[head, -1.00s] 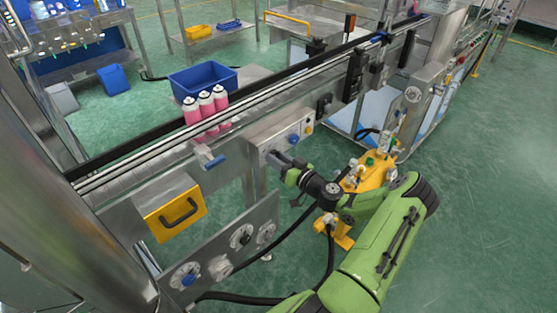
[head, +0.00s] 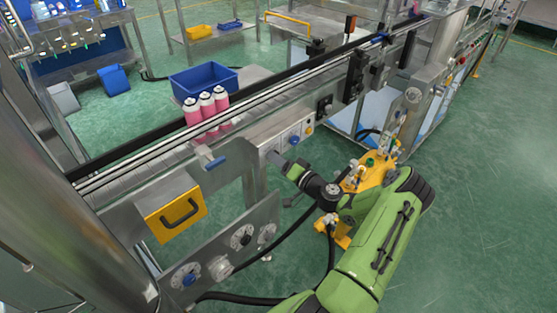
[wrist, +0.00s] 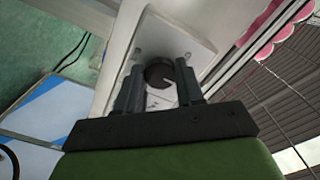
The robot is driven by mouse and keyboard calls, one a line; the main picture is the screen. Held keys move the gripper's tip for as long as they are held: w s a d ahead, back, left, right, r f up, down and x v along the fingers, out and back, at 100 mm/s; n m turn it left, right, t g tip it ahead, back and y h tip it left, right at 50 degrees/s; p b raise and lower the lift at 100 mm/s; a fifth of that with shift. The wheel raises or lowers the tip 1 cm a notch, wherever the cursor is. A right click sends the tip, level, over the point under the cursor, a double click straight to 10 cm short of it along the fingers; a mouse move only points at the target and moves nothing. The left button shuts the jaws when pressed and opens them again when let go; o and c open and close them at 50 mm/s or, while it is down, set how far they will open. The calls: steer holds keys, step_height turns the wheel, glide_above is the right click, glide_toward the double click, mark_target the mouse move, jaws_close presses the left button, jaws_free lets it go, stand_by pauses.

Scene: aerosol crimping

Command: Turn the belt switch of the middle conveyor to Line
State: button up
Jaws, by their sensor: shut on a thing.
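The belt switch (wrist: 159,72) is a round black knob with a pale mark, on a light metal plate in the wrist view. The dark fingers of my gripper (head: 274,157) stand on either side of the knob and are shut on it. In the head view, my gripper reaches the left end of the control panel (head: 287,138) on the front of the conveyor (head: 160,150). There it hides the knob. The labels around the knob cannot be read, so I cannot tell which setting its mark points to.
Three pink cans (head: 207,112) stand on the conveyor, left of the panel. A yellow drawer front (head: 175,214) and a lower panel with dials (head: 241,236) are at left. A yellow machine (head: 372,176) stands close to my arm. Green floor is free at right.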

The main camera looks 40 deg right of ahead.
stand_by(0.3)
steer(key=o, duration=1)
steer(key=shift+o, duration=0.2)
steer(key=s+p, duration=0.1)
steer(key=s, duration=1.4)
steer(key=shift+s+d, duration=0.2)
steer(key=shift+s, duration=0.2)
